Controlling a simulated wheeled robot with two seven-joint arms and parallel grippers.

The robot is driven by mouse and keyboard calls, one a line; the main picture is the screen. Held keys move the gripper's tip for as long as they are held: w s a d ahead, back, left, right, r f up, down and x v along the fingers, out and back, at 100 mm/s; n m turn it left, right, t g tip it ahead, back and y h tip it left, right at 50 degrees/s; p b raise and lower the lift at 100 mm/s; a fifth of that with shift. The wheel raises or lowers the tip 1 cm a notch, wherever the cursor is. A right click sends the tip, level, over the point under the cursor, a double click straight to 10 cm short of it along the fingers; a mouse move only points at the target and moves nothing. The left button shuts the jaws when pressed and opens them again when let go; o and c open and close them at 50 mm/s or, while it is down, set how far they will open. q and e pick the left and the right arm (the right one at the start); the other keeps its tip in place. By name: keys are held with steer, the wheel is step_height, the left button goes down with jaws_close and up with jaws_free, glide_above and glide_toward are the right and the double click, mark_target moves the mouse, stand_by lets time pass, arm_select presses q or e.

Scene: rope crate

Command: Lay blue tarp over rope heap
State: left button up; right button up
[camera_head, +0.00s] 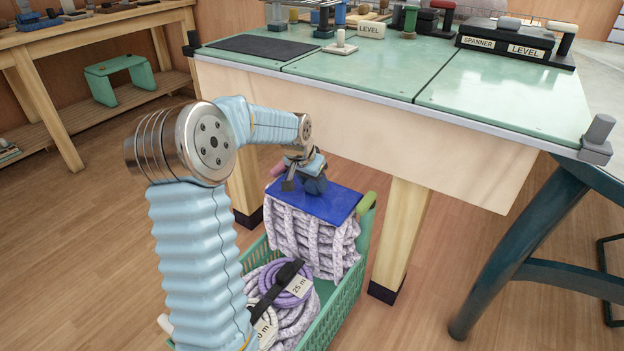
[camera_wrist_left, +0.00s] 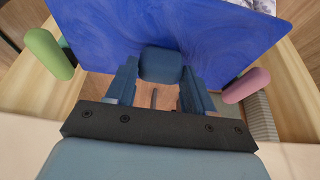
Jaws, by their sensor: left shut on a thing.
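The blue tarp (camera_head: 330,205) shows as a flat, stiff-looking sheet on top of the rope heap (camera_head: 312,240), a stack of white-and-purple rope in the far part of the green crate (camera_head: 350,287). Whether the tarp's whole underside touches the rope is hidden. My left gripper (camera_head: 304,181) is over the tarp's far edge. In the left wrist view, it is shut on a small blue block (camera_wrist_left: 160,64) at the edge of the tarp (camera_wrist_left: 185,25). My right gripper is not in view.
Loose purple and white coils (camera_head: 290,285) with tags and a black strap lie in the crate's near part. A green handle (camera_head: 366,203) and a pink handle (camera_head: 279,169) flank the heap. The workbench (camera_head: 370,120) and its wooden leg (camera_head: 400,235) stand close behind and right.

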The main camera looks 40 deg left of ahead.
arm_select(q)
steer(key=shift+f+b, duration=0.4)
steer(key=shift+f, duration=0.05)
stand_by(0.4)
steer(key=o, duration=1.4)
steer(key=shift+c, duration=0.2)
steer(key=p+v, duration=0.1)
steer(key=v, duration=1.2)
steer(key=shift+r+p, duration=0.3)
steer(key=shift+r, duration=0.05)
steer(key=shift+d, duration=0.1)
